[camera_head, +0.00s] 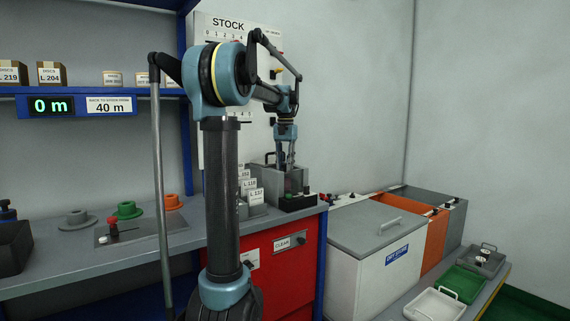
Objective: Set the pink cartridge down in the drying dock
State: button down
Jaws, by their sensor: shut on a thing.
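My gripper (286,164) is at the far right end of the grey counter, pointing down with its fingers close together. The fingertips reach into an open grey box-shaped holder with a black base (298,203). This holder looks like the drying dock, but I cannot read a label on it. The pink cartridge is mostly hidden between the fingers and behind the holder's wall; only a dull pinkish patch shows there. I cannot tell whether the cartridge touches the holder's floor.
White label cards (255,195) stand just left of the holder. Green (127,210) and orange (173,201) spools sit further left on the counter. A white lidded chest (375,270) and an orange bin (435,240) stand right. My arm's column blocks part of the counter.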

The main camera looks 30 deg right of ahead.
jog(key=shift+f, duration=1)
dwell(0.4)
jog(key=c, duration=1.3)
grip_release()
jog(key=o, duration=0.3)
jog(key=shift+o, duration=0.8)
jog(key=shift+r, duration=0.15)
jog(key=shift+r, duration=4.85)
jog(key=shift+s, duration=0.15)
